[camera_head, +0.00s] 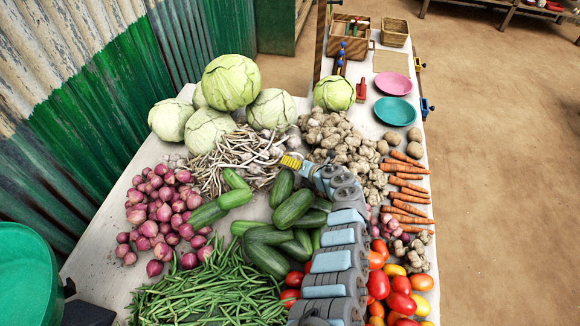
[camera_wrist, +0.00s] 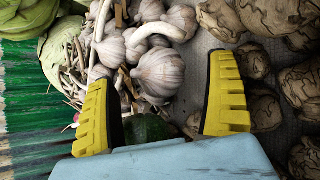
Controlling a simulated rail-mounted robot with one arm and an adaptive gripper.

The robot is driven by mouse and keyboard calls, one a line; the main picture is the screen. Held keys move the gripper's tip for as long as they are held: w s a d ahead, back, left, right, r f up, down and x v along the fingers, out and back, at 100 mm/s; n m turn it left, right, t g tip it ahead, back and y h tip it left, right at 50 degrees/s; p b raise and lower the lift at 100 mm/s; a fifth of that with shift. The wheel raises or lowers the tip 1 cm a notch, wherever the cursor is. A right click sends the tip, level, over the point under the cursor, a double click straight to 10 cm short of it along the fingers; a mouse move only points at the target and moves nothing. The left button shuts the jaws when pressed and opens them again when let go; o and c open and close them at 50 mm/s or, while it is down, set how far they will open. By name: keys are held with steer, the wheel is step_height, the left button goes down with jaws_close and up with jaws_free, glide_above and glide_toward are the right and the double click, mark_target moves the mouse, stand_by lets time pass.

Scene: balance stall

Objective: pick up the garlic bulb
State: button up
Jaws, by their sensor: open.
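Whitish garlic bulbs with long dry stems lie in a heap (camera_head: 238,158) in the middle of the stall in the head view. In the wrist view one large garlic bulb (camera_wrist: 161,74) with faint purple streaks lies between and beyond my yellow fingertips, with another bulb (camera_wrist: 110,50) to its left. My gripper (camera_head: 290,162) is at the right edge of the heap in the head view. It also shows in the wrist view (camera_wrist: 160,78), its fingers wide apart with nothing held. I cannot tell how far the fingertips are above the bulbs.
Cabbages (camera_head: 231,82) stand behind the heap. Brown knobbly roots (camera_head: 335,140) lie close on the right, and cucumbers (camera_head: 292,207) in front. Red onions (camera_head: 160,210) lie to the left. A green corrugated wall (camera_head: 95,120) bounds the left side.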

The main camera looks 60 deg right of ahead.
steer(key=shift+b+x, duration=0.4)
steer(key=shift+x, duration=0.4)
steer(key=shift+w+d, duration=0.15)
steer(key=shift+w, duration=0.1)
steer(key=c, duration=1.3)
